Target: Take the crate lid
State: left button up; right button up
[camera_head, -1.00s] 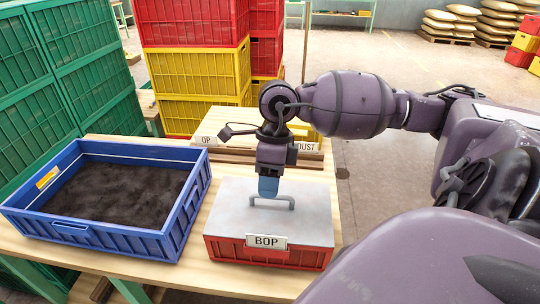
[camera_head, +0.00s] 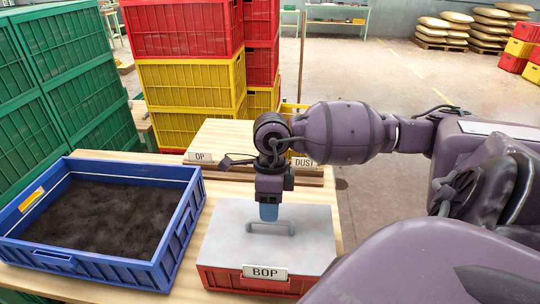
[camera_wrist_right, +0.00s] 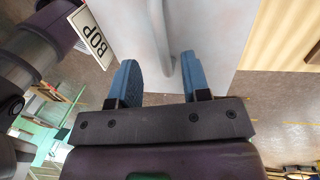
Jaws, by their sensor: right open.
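The crate lid (camera_head: 312,222) is a flat pale grey sheet with a raised bar handle (camera_head: 271,229). It lies on a red crate (camera_head: 228,280) with a BOP label (camera_head: 265,272) at its front. My right gripper (camera_head: 268,213) is over the handle, pointing down, with blue fingers. In the right wrist view, the gripper (camera_wrist_right: 159,62) is open, and the handle (camera_wrist_right: 164,42) shows between and ahead of the fingertips. I cannot tell whether a finger touches it. My left gripper is not in view.
A blue crate of dark material (camera_head: 75,262) stands left of the red crate on the wooden table (camera_head: 195,287). Behind are labelled wooden boards (camera_head: 225,140) and stacked yellow and red crates (camera_head: 190,85). Green crates (camera_head: 70,75) stand at the far left.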

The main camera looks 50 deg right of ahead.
aim_at(270, 228)
jog(key=shift+s+a+f, duration=0.1)
jog(key=shift+a+f, duration=0.1)
jog(key=shift+f, duration=1.05)
jog(key=shift+a+f, duration=0.2)
jog(key=shift+f, duration=1.05)
grip_shut()
